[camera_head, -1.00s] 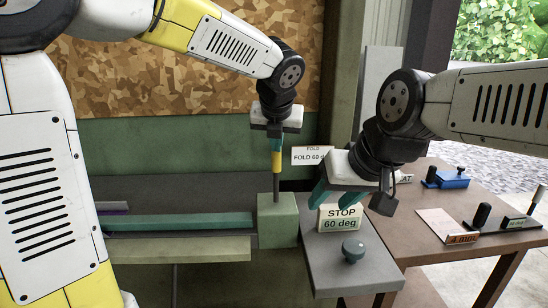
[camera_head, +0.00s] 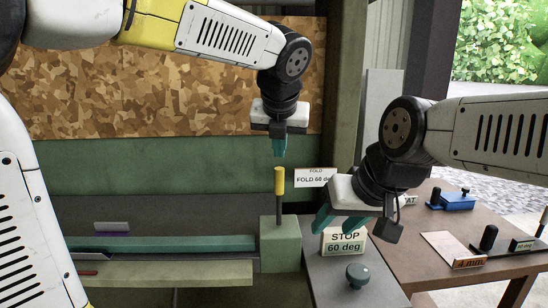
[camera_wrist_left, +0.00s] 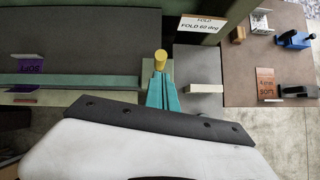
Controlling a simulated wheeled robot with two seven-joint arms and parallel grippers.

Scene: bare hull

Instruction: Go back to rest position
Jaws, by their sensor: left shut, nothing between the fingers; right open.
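My left gripper (camera_head: 279,146) is shut and empty, pointing down just above a lever with a yellow handle (camera_head: 279,181). A gap shows between its teal fingertips and the handle. In the left wrist view the teal fingers (camera_wrist_left: 163,92) are together, and the yellow handle top (camera_wrist_left: 160,60) shows beyond them. The lever stands upright on a pale green block (camera_head: 281,246). My right gripper (camera_head: 345,222) is open and empty, its teal fingers spread above the grey side shelf, close to the "STOP 60 deg" sign (camera_head: 344,242). I cannot tell whether they touch it.
A "FOLD 60 deg" sign (camera_head: 315,178) is behind the lever. A dark round knob (camera_head: 358,275) stands on the grey shelf (camera_head: 325,275). A brown table (camera_head: 440,260) on the right holds a blue tool (camera_head: 457,200) and a "4 mm" plate (camera_head: 450,247).

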